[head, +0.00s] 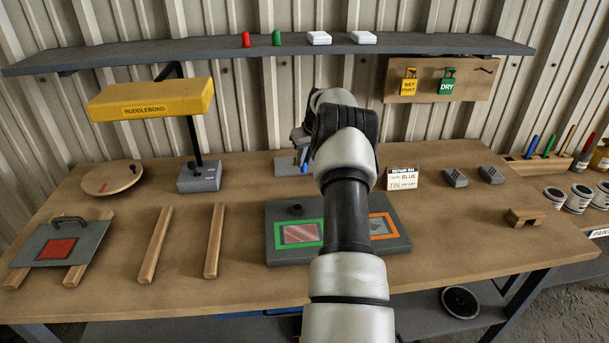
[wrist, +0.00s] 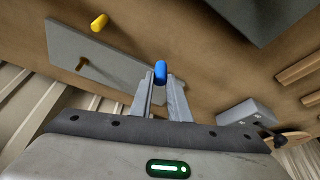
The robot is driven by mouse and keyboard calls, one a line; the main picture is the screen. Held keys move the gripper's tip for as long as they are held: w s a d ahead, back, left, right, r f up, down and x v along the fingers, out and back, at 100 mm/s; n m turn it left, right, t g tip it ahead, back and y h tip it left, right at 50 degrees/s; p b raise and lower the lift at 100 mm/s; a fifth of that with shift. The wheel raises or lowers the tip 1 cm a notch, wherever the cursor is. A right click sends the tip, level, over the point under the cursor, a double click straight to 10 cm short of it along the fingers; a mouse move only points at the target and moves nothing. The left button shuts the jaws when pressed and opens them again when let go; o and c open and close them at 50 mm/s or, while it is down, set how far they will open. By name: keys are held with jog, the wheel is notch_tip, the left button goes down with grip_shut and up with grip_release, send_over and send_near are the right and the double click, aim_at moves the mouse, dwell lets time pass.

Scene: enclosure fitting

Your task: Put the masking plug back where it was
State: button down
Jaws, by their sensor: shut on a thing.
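A blue plug (wrist: 160,72) is between the fingertips of my gripper (wrist: 160,84) in the wrist view. My gripper is shut on it and holds it over the workbench. In the head view my gripper (head: 301,150) is low at the back of the bench, largely hidden behind my arm. A red plug (head: 245,39) and a green plug (head: 276,38) stand on the shelf.
A yellow lamp (head: 150,99) on a grey base (head: 199,177) stands left. Wooden rails (head: 157,243) lie at front left. A printed card (head: 402,179) stands right. The right front bench is mostly clear.

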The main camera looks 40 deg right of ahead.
aim_at(305, 168)
jog(key=shift+f, duration=2.65)
jog(key=c, duration=1.7)
grip_release()
jog(key=shift+o, duration=0.2)
jog(key=shift+r, duration=0.1)
jog(key=shift+r, duration=0.25)
jog(key=v, duration=1.1)
jog(key=shift+s+r, duration=0.2)
jog(key=shift+r, duration=0.05)
jog(key=shift+s, duration=0.1)
